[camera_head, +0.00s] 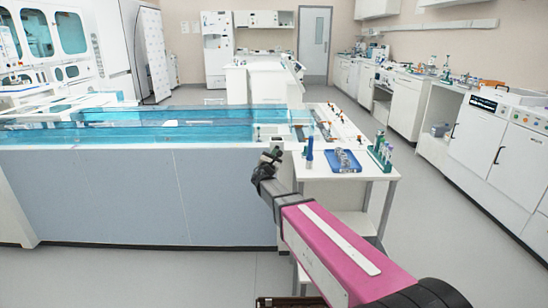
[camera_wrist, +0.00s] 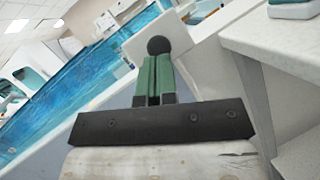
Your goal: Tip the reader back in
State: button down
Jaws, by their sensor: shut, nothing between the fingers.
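My gripper (camera_head: 272,154) is at the near right end of the tube track (camera_head: 150,134), in front of a small pale housing (camera_head: 268,132). In the wrist view its green fingers (camera_wrist: 155,78) are shut together with nothing between them. A round black knob-like part (camera_wrist: 158,45) shows right at the fingertips, against a pale flat panel (camera_wrist: 190,48). I cannot tell whether the fingertips touch it. No part is clearly recognisable as the reader; the panel and black part may belong to it. My gripper hides part of this spot in the head view.
A white bench (camera_head: 345,184) right of my gripper holds a blue upright cylinder (camera_head: 309,150), a blue tray (camera_head: 330,168) of clear items and a green tube rack (camera_head: 380,153). The track's grey side wall (camera_head: 120,190) stands left.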

aim_at(276, 142)
jog(key=r+g, duration=0.1)
jog(key=r, duration=0.1)
jog(key=w+r+n+g+y, duration=0.1)
jog(key=r+g, duration=0.1)
jog(key=shift+w, duration=0.2)
jog(key=w+r+g, duration=0.1)
jog(key=g, duration=0.1)
jog(key=w+r+n+g+y, duration=0.1)
jog(key=r, duration=0.1)
jog(key=shift+w+r+g, duration=0.2)
jog(key=shift+w+g, duration=0.15)
jog(key=shift+g, duration=0.05)
jog(key=w+r+g, duration=0.1)
jog(key=w+n+g, duration=0.1)
jog(key=w, duration=0.1)
jog(key=w+r+g+y, duration=0.1)
jog(key=g, duration=0.1)
jog(key=shift+w+r, duration=0.25)
jog(key=shift+r, duration=0.05)
jog(key=shift+w+r+n+g, duration=0.15)
jog(key=shift+w+n+g, duration=0.15)
jog(key=shift+w+g, duration=0.35)
jog(key=shift+w+r, duration=0.15)
jog(key=shift+w, duration=1.15)
